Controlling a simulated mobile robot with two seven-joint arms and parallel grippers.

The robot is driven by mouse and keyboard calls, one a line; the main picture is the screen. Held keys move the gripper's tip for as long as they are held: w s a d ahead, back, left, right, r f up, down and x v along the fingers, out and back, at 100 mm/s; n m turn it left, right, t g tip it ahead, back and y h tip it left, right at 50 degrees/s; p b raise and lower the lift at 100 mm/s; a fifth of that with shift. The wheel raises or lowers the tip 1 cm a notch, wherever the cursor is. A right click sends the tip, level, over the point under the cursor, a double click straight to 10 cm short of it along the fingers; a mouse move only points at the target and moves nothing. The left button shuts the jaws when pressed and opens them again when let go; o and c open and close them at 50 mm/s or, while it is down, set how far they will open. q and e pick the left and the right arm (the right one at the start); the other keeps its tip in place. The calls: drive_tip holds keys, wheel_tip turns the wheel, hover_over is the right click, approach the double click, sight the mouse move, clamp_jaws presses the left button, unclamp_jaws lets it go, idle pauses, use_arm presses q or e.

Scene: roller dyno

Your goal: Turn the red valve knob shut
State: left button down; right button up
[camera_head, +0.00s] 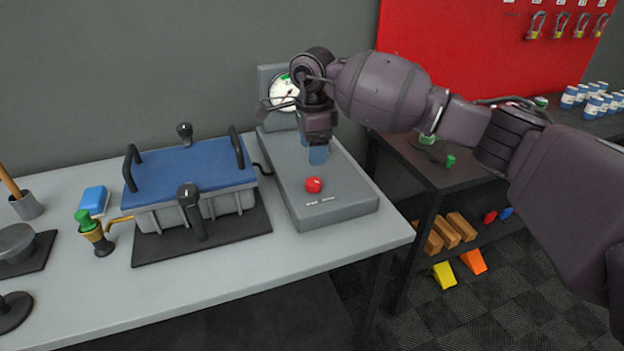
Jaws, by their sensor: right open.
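The red valve knob (314,185) is a small round knob on top of a low grey box (350,200) on the table. My right gripper (317,156) points down above the box, a little behind and above the knob in the picture. Its blue fingertips are open and appear apart from the knob, with nothing seen between them. A round dial gauge (284,92) stands at the back of the box, partly covered by my right wrist. My left gripper is out of view.
A blue-topped device (188,172) with black handles stands left of the box. A green-capped fitting (92,232) and a blue block (93,200) are farther left. The table (290,250) is clear at the front. A dark shelf (450,175) stands at right.

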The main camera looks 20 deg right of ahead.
sight(313, 181)
wheel_tip(313, 181, down, 9)
drive_tip(key=shift+b, duration=0.4)
drive_tip(key=shift+c, duration=0.5)
drive_tip(key=c, duration=0.8)
